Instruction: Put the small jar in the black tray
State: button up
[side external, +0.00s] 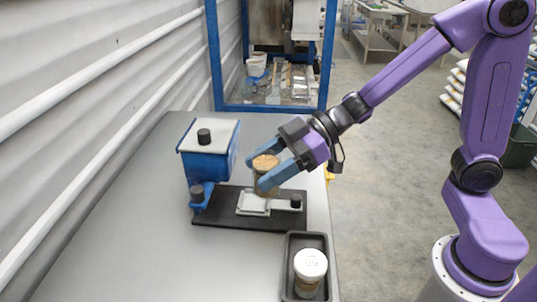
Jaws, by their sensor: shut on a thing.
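My gripper (263,171) is shut on a small glass jar (266,163) with a tan top. It holds the jar roughly upright, above or close to a small white square platform (253,203); I cannot tell whether the jar's base touches it. The blue fingers hide part of the jar's sides. The black tray (291,254) lies at the front right of the table. Another jar, with a white lid (310,264), stands upright in that tray.
A blue hopper (206,163) with a grey top stands left of my gripper. The white platform sits on a black base plate (222,216) with dark knobs. The table's left and front left are clear. A corrugated wall (80,90) runs along the left.

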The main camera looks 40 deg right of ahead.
jog(key=shift+s+d+f+n+g, duration=0.85)
jog(key=shift+s+f+n+g, duration=0.55)
jog(key=shift+f, duration=1.25)
jog(key=shift+s+d+f+n+g, duration=0.8)
jog(key=shift+s+f+n+g, duration=0.5)
jog(key=shift+f, duration=1.35)
jog(key=shift+s+d+f+n+g, duration=0.95)
jog(key=shift+f+n+g, duration=0.65)
jog(key=shift+f, duration=1.05)
jog(key=shift+s+f, duration=0.1)
jog(key=shift+f, duration=0.2)
jog(key=o, duration=1.4)
